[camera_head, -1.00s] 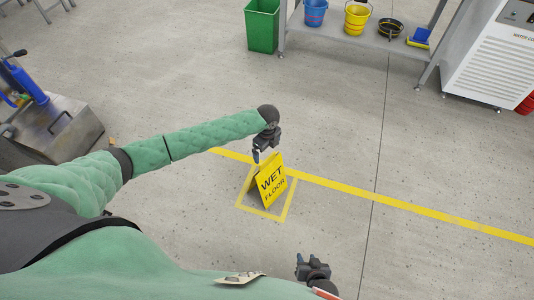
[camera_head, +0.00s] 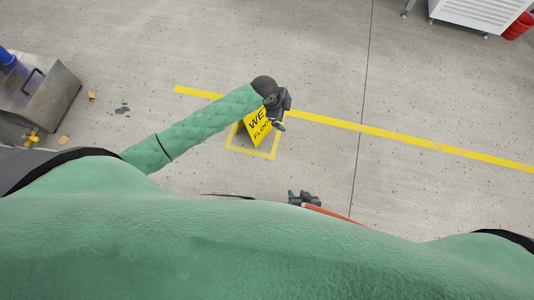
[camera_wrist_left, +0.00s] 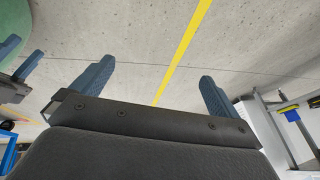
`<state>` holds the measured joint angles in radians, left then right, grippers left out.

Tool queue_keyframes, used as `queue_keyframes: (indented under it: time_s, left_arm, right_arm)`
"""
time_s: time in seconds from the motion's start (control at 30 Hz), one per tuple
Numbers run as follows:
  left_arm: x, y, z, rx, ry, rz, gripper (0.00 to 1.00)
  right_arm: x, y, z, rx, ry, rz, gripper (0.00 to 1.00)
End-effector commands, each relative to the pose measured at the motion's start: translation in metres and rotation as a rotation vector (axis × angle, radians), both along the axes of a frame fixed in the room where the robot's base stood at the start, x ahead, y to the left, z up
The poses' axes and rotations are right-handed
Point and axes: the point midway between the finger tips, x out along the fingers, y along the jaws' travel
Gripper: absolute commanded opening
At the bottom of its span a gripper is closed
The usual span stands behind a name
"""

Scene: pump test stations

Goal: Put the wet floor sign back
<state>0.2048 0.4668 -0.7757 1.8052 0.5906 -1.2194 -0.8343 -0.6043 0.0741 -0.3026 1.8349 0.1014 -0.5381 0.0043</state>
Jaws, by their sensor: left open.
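The yellow wet floor sign (camera_head: 256,130) stands on the floor inside a yellow taped square (camera_head: 268,155) in the head view. My left wrist and gripper hide part of its top and right side. My left gripper (camera_head: 281,120) is at the sign's upper right in the picture, with its fingers apart. In the left wrist view the spread fingers (camera_wrist_left: 156,76) have nothing between them but floor, and the sign does not show. My right gripper (camera_head: 303,198) is low in the head view, away from the sign, its jaws too small to judge.
A long yellow floor line (camera_head: 400,136) runs past the square. A metal box (camera_head: 40,90) stands at the left, with small debris (camera_head: 64,139) near it. A white cabinet (camera_head: 480,12) and red buckets (camera_head: 519,26) are at the upper right. Floor to the right is clear.

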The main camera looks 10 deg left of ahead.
Motion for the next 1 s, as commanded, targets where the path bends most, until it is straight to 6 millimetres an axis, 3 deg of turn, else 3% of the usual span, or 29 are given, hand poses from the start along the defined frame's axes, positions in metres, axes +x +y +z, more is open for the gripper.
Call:
queue_keyframes:
  time_s: [0.03,0.2,0.37,0.67,1.0]
  left_arm:
    - [-0.014,-0.014,-0.002,-0.048,0.0,0.045,1.0]
    - [-0.043,-0.042,-0.002,-0.193,-0.009,0.224,1.0]
    - [-0.069,-0.052,-0.012,-0.308,0.004,0.408,1.0]
    - [-0.13,-0.041,-0.066,-0.448,0.066,0.779,1.0]
    - [-0.223,-0.006,-0.124,-0.538,0.12,1.163,1.0]
  right_arm:
    - [0.0,0.0,0.0,0.0,0.0,0.0,0.36]
    - [0.0,0.0,0.0,0.0,-0.001,0.0,0.36]
    - [0.001,-0.001,0.0,-0.001,-0.001,-0.001,0.36]
    - [0.001,-0.002,0.0,-0.002,-0.002,-0.001,0.36]
    - [0.002,-0.002,0.001,-0.002,-0.004,0.0,0.36]
